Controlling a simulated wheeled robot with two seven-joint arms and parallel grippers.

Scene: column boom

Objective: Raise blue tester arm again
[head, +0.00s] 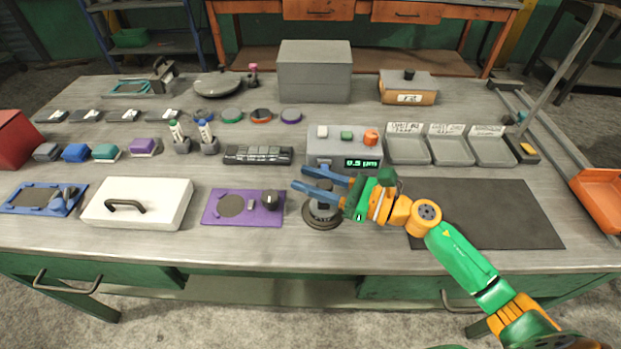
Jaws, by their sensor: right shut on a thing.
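My right gripper (322,182) reaches in from the lower right over the middle of the bench. Its blue parts are above a round dark-based grey stand (322,216). The gripper is shut on what looks like the blue tester arm, but blue parts overlap there and I cannot separate that arm clearly from the fingers. Just behind is a grey tester box (320,146) with coloured buttons and a green display that seems to read 0.5 µm. My left gripper is not in view.
A purple mat (215,210) and a white lidded case (165,200) lie left of the stand. A dark mat (505,215) lies under and right of my right arm. Grey labelled trays (450,150) and a grey block (314,75) stand behind.

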